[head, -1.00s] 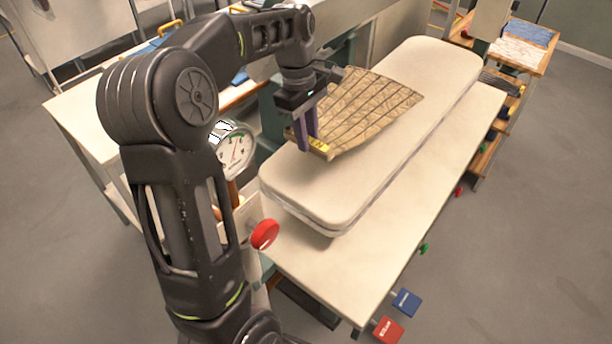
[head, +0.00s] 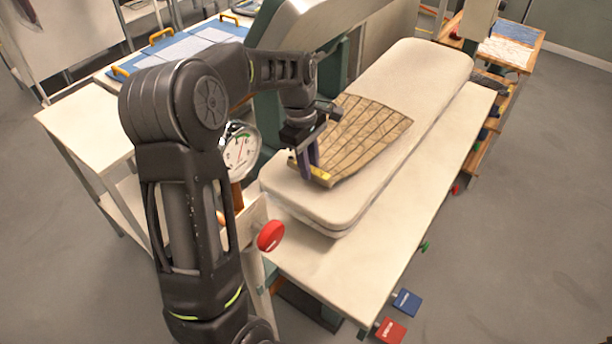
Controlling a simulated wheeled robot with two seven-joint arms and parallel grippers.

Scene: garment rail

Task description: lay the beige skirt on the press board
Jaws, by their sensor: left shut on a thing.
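The beige skirt (head: 370,132), with dark grid lines, lies spread over the left side of the cream press board (head: 425,72). Its wide end points to the upper right and its narrow end is at my left gripper (head: 315,176). My left gripper is shut on the skirt's narrow end, by a yellow strip, low over the near part of the board. Whether that end touches the board I cannot tell. The gripper and arm hide part of the skirt's left edge. My right gripper is not in view.
A pressure gauge (head: 240,152) and a red knob (head: 271,236) stand left of the board's near end. Blue and red pedals (head: 406,303) are below. A side table (head: 90,122) is at left, a wooden shelf (head: 512,52) at back right.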

